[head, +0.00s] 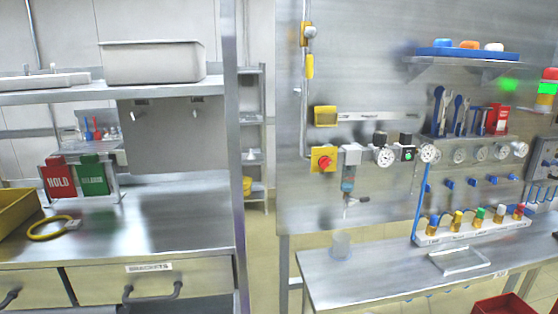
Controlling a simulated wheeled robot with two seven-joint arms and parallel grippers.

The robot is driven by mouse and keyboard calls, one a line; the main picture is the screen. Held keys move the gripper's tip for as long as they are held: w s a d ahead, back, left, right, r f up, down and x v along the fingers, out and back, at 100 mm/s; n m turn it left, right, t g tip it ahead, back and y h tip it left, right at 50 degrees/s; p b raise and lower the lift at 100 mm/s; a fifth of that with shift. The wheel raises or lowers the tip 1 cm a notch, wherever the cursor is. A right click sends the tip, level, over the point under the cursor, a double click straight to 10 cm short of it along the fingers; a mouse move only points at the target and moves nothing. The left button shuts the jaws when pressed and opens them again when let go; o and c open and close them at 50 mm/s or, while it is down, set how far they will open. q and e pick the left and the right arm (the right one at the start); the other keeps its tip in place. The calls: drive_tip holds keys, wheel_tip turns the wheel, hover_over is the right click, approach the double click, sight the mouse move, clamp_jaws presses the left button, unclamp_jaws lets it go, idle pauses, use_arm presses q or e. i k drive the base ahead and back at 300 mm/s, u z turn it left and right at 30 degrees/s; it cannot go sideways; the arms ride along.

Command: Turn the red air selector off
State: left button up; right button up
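A red knob (324,162) sits on a square yellow plate (314,154) on the steel wall panel, left of a row of air fittings. I take it to be the red air selector; its exact setting is too small to read. To its right are a grey block (351,154), a round gauge (384,157) and a black unit with a green light (408,154). Neither of my grippers shows in the head view.
A left workbench (175,215) carries red and green signs. A floor gap separates the benches.

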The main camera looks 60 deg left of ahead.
sight(324, 162)
drive_tip(key=u, duration=1.9)
drive_tip(key=k, duration=0.35)
drive_tip(key=z, duration=0.55)
drive_tip(key=i, duration=0.55)
drive_tip(key=u, duration=1.05)
